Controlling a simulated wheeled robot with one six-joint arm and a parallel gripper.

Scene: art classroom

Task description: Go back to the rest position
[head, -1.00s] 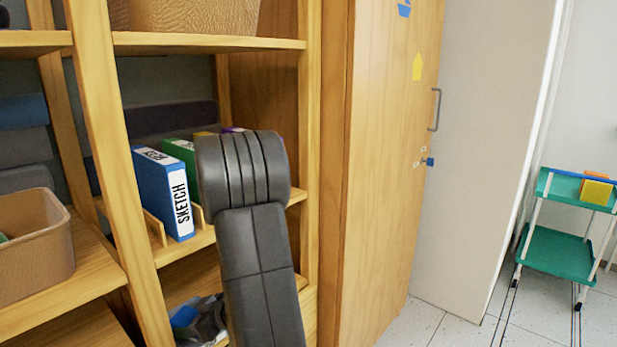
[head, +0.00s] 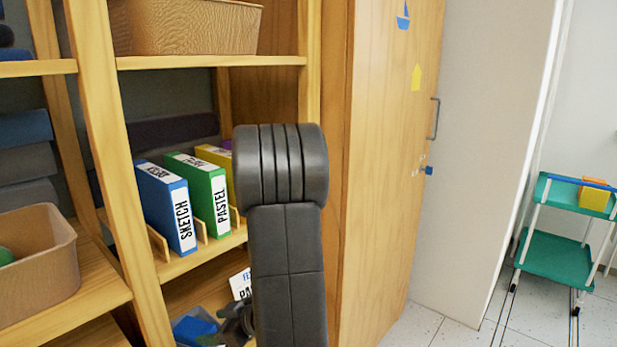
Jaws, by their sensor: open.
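My arm fills the lower middle of the head view. Part of my gripper (head: 237,321) shows as a dark shape at the lower left of the arm, in front of the lower shelf. The rest of it is hidden behind the arm link. It is open, and I see nothing held in it.
A blue SKETCH binder (head: 168,208), a green PASTEL binder (head: 203,196) and a yellow binder (head: 217,156) stand in a wooden rack. Below are a blue object (head: 193,329) and a white label (head: 240,284). A wooden cabinet (head: 385,180) stands right; a green cart (head: 565,256) is beyond.

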